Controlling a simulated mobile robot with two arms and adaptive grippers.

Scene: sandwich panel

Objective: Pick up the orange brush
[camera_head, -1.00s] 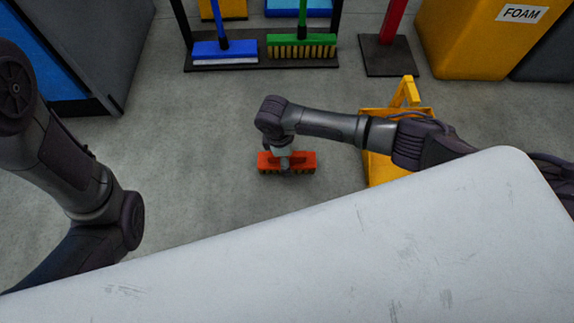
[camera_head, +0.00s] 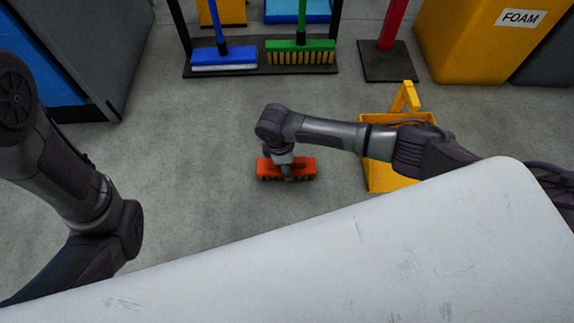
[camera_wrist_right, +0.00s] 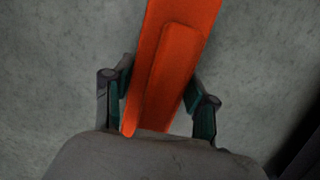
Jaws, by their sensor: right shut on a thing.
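The orange brush (camera_head: 304,166) has an orange block with dark bristles and is over the grey floor in the middle of the head view. In the right wrist view the brush (camera_wrist_right: 180,50) runs up from between the fingers. My right gripper (camera_wrist_right: 160,95) is shut on the brush, with a finger on each side of its raised middle part. In the head view my right gripper (camera_head: 286,174) reaches down onto the brush from above and partly hides it. My left arm is at the left, but its gripper does not show.
A yellow bin (camera_head: 388,176) stands on the floor just right of the brush, under my right arm. A blue broom (camera_head: 223,58) and a green broom (camera_head: 300,52) stand in a rack at the back. A yellow FOAM container (camera_head: 475,45) is at the back right. Floor left of the brush is clear.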

